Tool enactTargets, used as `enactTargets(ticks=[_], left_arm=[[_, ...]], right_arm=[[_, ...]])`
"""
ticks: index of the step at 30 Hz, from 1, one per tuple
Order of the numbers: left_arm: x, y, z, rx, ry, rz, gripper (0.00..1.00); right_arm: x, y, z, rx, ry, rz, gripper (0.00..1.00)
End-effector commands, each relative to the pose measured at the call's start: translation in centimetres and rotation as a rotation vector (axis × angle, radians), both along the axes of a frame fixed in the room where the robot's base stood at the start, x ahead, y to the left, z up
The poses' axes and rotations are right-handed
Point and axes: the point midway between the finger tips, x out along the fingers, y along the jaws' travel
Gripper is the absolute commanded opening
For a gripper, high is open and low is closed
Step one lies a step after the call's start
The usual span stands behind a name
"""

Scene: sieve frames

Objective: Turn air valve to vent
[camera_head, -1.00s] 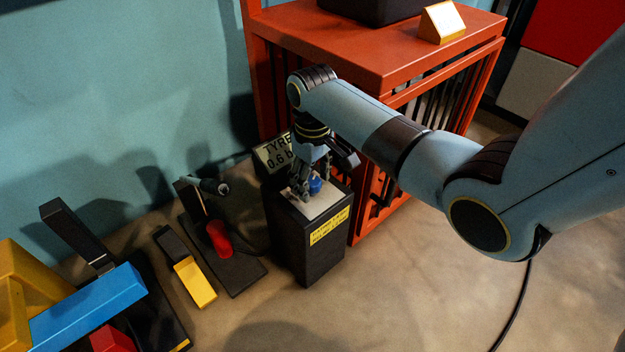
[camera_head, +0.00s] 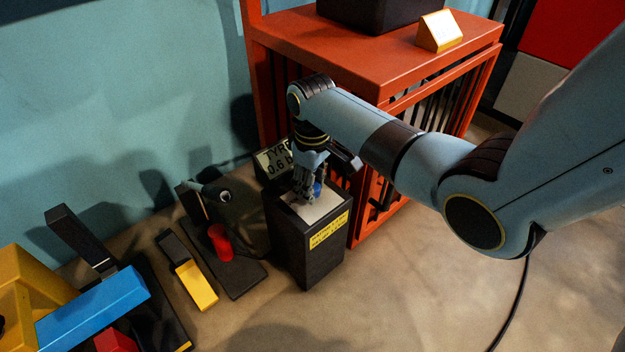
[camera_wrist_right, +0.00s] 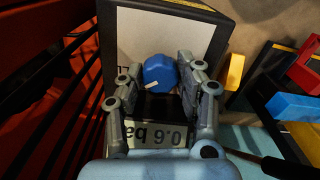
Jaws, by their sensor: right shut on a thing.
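The air valve is a blue knob (camera_head: 317,188) on the pale top plate (camera_head: 322,207) of a black box (camera_head: 305,250) with a yellow label. My right gripper (camera_head: 309,193) points down at it and hides much of it. In the right wrist view the blue knob (camera_wrist_right: 160,72) sits between the fingers of my right gripper (camera_wrist_right: 160,78), which are shut on it. A white mark shows on the knob's lower left edge. Letters on the plate are mostly covered, so I cannot read the vent position. My left gripper is out of view.
A sign reading "TYRE 0.6 b" (camera_head: 278,160) stands behind the box. An orange-red cabinet (camera_head: 400,62) is close on the right. Left of the box are a stand with a red cylinder (camera_head: 220,243), a yellow block (camera_head: 197,287) and a blue bar (camera_head: 95,307). Floor in front is clear.

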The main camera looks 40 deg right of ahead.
Motion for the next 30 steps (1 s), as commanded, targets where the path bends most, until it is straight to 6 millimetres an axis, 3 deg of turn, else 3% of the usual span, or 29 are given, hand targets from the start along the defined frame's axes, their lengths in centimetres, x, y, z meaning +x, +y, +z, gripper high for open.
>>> enactTargets(ticks=[12,26,30], left_arm=[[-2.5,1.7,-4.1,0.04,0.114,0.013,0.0],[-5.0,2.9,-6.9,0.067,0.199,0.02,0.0],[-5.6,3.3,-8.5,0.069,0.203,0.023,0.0]], right_arm=[[0.1,0.0,0.5,0.0,-0.001,0.374,0.04],[0.1,0.1,0.3,0.001,0.0,0.811,0.04],[0.1,0.1,0.2,0.001,0.0,0.945,0.04]])
